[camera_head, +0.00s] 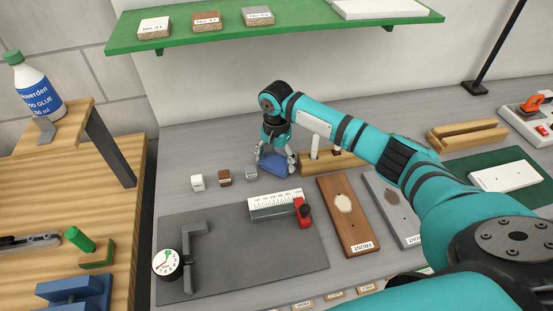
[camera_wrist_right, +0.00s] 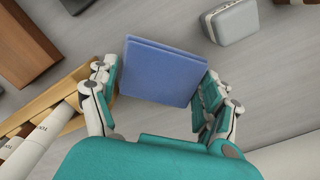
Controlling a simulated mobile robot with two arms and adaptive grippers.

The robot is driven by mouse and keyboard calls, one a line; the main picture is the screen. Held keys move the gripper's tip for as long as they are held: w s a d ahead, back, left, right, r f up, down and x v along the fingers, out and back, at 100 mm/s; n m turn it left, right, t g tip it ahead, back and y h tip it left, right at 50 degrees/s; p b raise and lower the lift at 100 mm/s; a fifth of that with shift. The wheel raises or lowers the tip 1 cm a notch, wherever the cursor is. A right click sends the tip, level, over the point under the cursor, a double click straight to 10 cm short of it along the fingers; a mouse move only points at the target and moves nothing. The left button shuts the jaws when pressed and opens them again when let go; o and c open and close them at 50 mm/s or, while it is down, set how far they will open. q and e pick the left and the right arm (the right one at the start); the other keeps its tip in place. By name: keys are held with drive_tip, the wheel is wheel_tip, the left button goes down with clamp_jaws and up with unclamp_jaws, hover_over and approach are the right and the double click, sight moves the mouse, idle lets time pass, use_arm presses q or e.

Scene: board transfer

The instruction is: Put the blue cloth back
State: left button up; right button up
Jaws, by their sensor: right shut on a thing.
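The blue cloth (camera_head: 273,165) is a folded blue square near the back of the grey bench. My right gripper (camera_head: 273,156) reaches down over it from the right, with its fingers on the cloth's edges. In the right wrist view the cloth (camera_wrist_right: 161,71) lies between the two fingertips of the right gripper (camera_wrist_right: 158,82), which is shut on it. I cannot tell whether the cloth touches the bench. My left gripper is not in view.
A wooden holder (camera_head: 345,161) with white-handled items stands right beside the gripper. Small white, brown and grey blocks (camera_head: 224,178) sit to the left. A dark grey plate (camera_head: 240,258) with a ruler lies in front. A green shelf (camera_head: 300,22) hangs above.

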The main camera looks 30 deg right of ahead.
sight(276, 161)
drive_tip(key=shift+f, duration=0.45)
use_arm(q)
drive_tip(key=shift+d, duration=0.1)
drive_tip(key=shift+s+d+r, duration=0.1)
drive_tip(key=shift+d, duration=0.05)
use_arm(e)
drive_tip(key=o, duration=0.9)
drive_tip(key=shift+f, duration=0.1)
drive_tip(key=shift+o, duration=0.2)
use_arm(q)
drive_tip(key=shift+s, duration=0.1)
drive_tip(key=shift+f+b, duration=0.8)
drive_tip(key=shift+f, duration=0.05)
use_arm(e)
wheel_tip(276, 161, up, 12)
